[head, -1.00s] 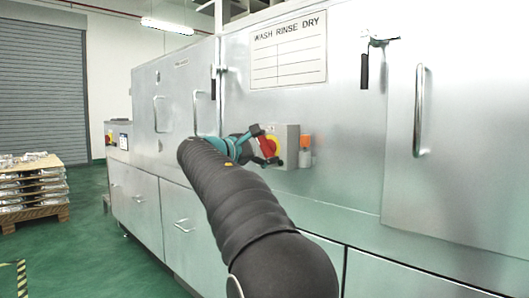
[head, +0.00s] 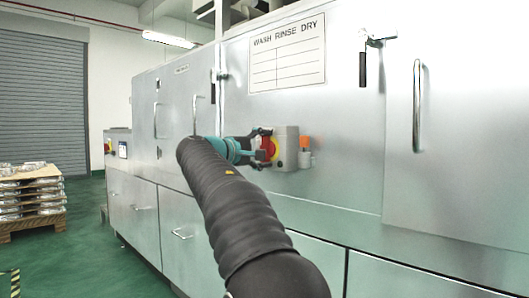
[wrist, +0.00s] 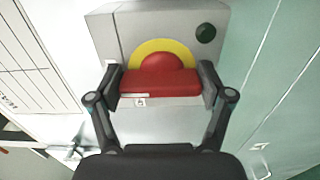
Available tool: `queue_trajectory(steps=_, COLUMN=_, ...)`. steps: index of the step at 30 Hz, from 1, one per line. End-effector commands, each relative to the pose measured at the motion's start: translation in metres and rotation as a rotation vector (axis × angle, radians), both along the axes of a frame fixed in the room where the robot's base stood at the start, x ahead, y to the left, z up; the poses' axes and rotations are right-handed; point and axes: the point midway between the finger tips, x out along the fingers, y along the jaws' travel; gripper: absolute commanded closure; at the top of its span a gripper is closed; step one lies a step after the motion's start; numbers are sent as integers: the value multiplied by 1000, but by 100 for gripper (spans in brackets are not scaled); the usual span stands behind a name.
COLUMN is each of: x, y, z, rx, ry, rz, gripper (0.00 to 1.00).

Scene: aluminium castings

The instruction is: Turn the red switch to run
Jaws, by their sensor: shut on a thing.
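The red switch (head: 270,148) is a red handle on a yellow disc, on the front of a grey box (head: 291,139) on the machine. In the wrist view the red handle (wrist: 160,82) lies straight across the picture, with the yellow disc (wrist: 132,53) partly hidden behind it. My gripper (wrist: 160,88) is shut on the handle, one finger at each end. In the head view my gripper (head: 262,145) reaches the box from the left and covers part of the switch. The sign runs sideways in the wrist view, so the handle stands about upright.
A dark green button (wrist: 205,33) sits on the box beside the disc. An orange item (head: 305,142) is mounted just right of the box. A WASH RINSE DRY sign (head: 287,75) is above, and a door handle (head: 417,105) stands out at right.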

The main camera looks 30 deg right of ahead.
Motion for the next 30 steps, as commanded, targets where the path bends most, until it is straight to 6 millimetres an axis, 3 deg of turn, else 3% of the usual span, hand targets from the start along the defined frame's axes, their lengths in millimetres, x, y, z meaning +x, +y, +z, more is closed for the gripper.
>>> queue_trajectory(steps=14, x=0, y=0, z=0, rx=5, ry=-14, rz=0, gripper=56)
queue_trajectory(steps=15, x=0, y=0, z=0, rx=5, ry=-13, rz=0, gripper=14)
queue_trajectory(steps=17, x=0, y=0, z=0, rx=5, ry=-13, rz=0, gripper=0)
queue_trajectory(steps=30, x=-1, y=5, z=0, rx=4, ry=-11, rz=1, gripper=0)
